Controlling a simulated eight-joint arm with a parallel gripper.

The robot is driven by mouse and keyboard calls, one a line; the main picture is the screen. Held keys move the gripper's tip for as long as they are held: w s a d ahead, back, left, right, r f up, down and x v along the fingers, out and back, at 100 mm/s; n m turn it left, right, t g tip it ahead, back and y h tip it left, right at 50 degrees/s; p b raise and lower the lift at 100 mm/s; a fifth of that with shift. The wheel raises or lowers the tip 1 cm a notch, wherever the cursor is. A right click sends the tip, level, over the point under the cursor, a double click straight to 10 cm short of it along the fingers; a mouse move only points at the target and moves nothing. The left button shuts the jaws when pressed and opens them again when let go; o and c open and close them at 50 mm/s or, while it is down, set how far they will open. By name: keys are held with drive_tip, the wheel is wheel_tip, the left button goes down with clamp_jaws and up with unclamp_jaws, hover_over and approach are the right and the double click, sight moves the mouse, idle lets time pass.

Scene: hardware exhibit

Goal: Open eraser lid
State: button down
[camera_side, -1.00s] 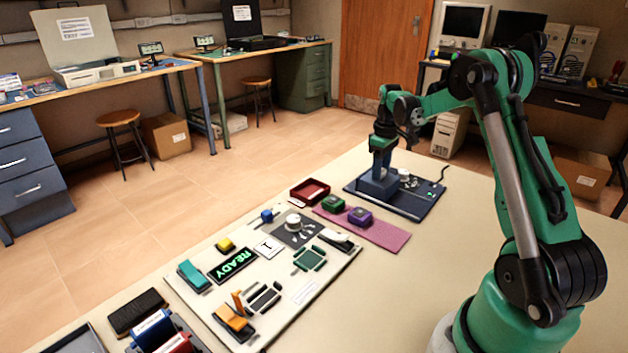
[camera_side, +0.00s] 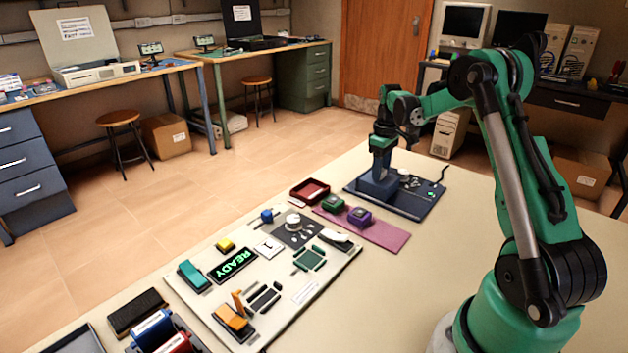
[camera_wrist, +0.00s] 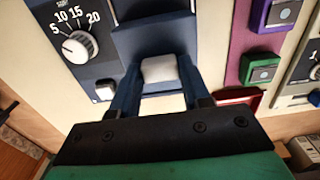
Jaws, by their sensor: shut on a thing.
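The eraser (camera_side: 428,204) is a flat dark-blue unit at the far end of the pale table, with a green light near its right end. Its blue lid (camera_wrist: 155,38) fills the upper middle of the wrist view and looks closed. A white-grey handle block (camera_wrist: 160,70) sits at the lid's near edge. My gripper (camera_wrist: 160,82) is shut on this block, with one blue finger on each side. In the side view my gripper (camera_side: 381,165) points down at the eraser's left part and partly hides the lid.
A timer dial (camera_wrist: 80,48) and a white button (camera_wrist: 105,90) are beside the lid. A pink mat (camera_side: 375,232) carries green and purple blocks near the eraser. A red tray (camera_side: 309,190) is left of it. A panel with a READY display (camera_side: 232,264) lies farther left.

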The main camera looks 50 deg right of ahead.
drive_tip(key=s, duration=0.7)
drive_tip(key=shift+s, duration=0.3)
drive_tip(key=shift+c, duration=2)
unclamp_jaws()
wheel_tip(320, 180, up, 6)
drive_tip(key=shift+f, duration=0.2)
drive_tip(key=shift+a, duration=0.1)
